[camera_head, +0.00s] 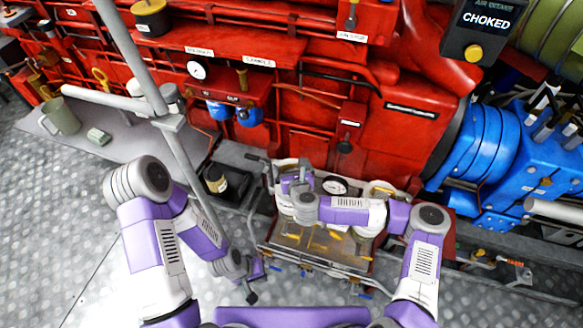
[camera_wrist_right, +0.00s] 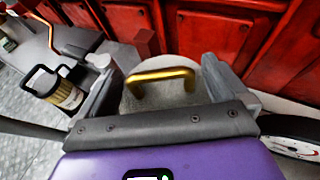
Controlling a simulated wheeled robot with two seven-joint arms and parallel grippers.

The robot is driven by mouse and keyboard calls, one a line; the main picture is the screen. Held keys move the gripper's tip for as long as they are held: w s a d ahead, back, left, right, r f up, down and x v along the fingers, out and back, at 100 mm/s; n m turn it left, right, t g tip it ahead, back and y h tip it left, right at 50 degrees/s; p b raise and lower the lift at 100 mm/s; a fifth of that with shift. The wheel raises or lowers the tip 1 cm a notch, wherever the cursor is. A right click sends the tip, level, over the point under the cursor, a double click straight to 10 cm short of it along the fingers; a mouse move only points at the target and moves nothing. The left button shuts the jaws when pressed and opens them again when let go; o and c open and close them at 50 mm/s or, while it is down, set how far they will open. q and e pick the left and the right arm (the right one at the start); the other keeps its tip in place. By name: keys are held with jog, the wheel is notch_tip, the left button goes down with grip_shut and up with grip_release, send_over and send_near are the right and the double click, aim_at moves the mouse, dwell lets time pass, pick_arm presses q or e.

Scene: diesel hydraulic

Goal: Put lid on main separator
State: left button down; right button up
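In the right wrist view, a round grey lid (camera_wrist_right: 138,108) with a brass handle (camera_wrist_right: 160,76) lies below my right gripper (camera_wrist_right: 160,85). Its two grey fingers stand apart on either side of the handle, and I see no contact with it. In the head view my right gripper (camera_head: 288,180) is over the left part of the separator unit (camera_head: 318,243), left of a round gauge (camera_head: 335,186). It hides the lid there. A brass handle (camera_head: 381,190) shows on the unit's right part. My left gripper (camera_head: 254,284) is low, left of the unit, with fingers apart and empty.
A red engine block (camera_head: 330,110) stands behind the unit. A labelled can (camera_head: 215,180) stands left of it and shows in the right wrist view (camera_wrist_right: 62,92). A jug (camera_head: 60,117) and small block (camera_head: 99,136) are on the left shelf. A grey pole crosses above my left arm.

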jog(key=shift+p+v, duration=0.95)
jog(key=shift+v, duration=2.8)
jog(key=s+a+f+n+g+y, duration=0.4)
jog(key=s+f+n+g, duration=0.3)
jog(key=s+f+n, duration=0.9)
jog(key=s+d+n+g+h, duration=0.2)
jog(key=s+d+n+g, duration=0.3)
jog(key=d+n, duration=0.7)
jog(key=s+f+n, duration=0.1)
jog(key=s+n, duration=0.1)
jog(key=n, duration=0.1)
jog(key=shift+s+g+h, duration=0.25)
jog(key=shift+g+h, duration=0.05)
jog(key=shift+g, duration=0.1)
